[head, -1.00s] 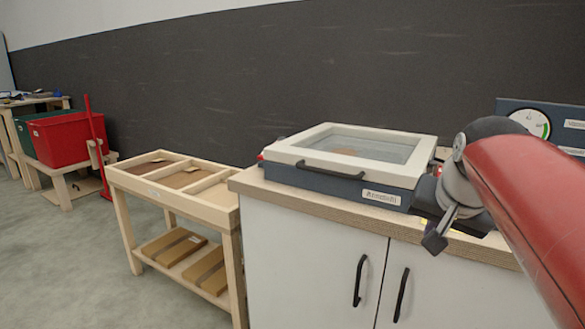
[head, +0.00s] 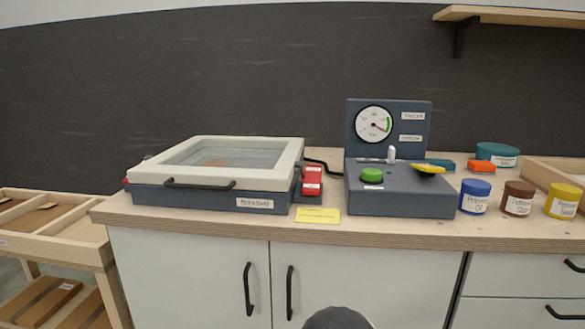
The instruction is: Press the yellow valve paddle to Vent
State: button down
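The yellow valve paddle (head: 428,168) sits on the right part of the top of a dark blue-grey control box (head: 400,204). A green round button (head: 372,175) is on the left part of the same box. A small white upright lever or knob (head: 391,154) stands between them, further back. An upright panel behind carries a round gauge (head: 374,124) with a green arc, and two white labels too small to read. My gripper is not in view; only a dark rounded part of my arm shows at the bottom edge.
A framed box with a glass lid (head: 290,150) stands left on the counter (head: 330,228). A red switch block (head: 312,181) and yellow note (head: 318,215) lie between it and the control box. Blue (head: 475,196), brown (head: 518,198) and yellow (head: 563,200) jars stand right. A shelf (head: 515,15) hangs above.

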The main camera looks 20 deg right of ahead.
aim_at(424, 170)
jog(key=z, duration=0.4)
jog(key=i+z, duration=0.15)
jog(key=z, duration=0.25)
jog(key=i+z, duration=0.1)
jog(key=z, duration=0.65)
jog(key=i, duration=0.05)
